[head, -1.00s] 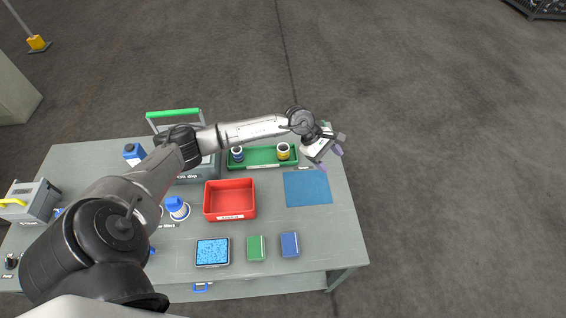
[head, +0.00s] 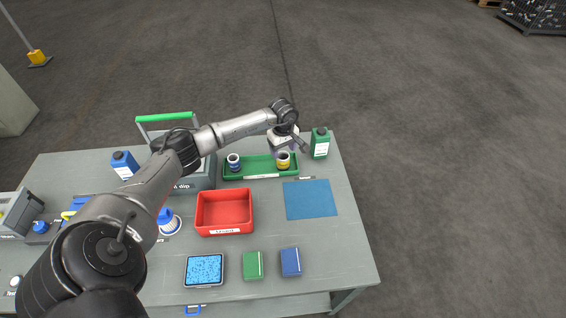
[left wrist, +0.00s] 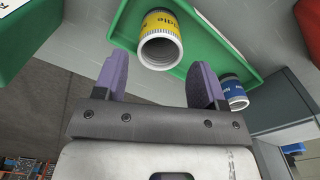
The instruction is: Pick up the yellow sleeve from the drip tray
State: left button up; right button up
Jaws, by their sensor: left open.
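The yellow sleeve (head: 283,160), a short ring with white rims, stands at the right end of the green drip tray (head: 258,164). A blue sleeve (head: 234,162) stands at the tray's left end. My left gripper (head: 292,148) is just behind and above the yellow sleeve, its fingers hard to make out in the head view. In the left wrist view, its purple fingers (left wrist: 160,82) are open and empty, with the yellow sleeve (left wrist: 161,41) just ahead, lined up with the gap. The blue sleeve (left wrist: 232,94) is beyond the right finger. My right gripper is not in view.
A green bottle (head: 320,143) stands right of the tray, close to my left gripper. A blue mat (head: 310,199) and a red bin (head: 224,211) lie in front. A grey box with a green handle (head: 165,116) is to the left.

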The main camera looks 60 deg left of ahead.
aim_at(283, 156)
pick_arm(q)
jog(key=shift+f+b, duration=0.6)
jog(key=shift+f, duration=2.4)
jog(key=c, duration=0.9)
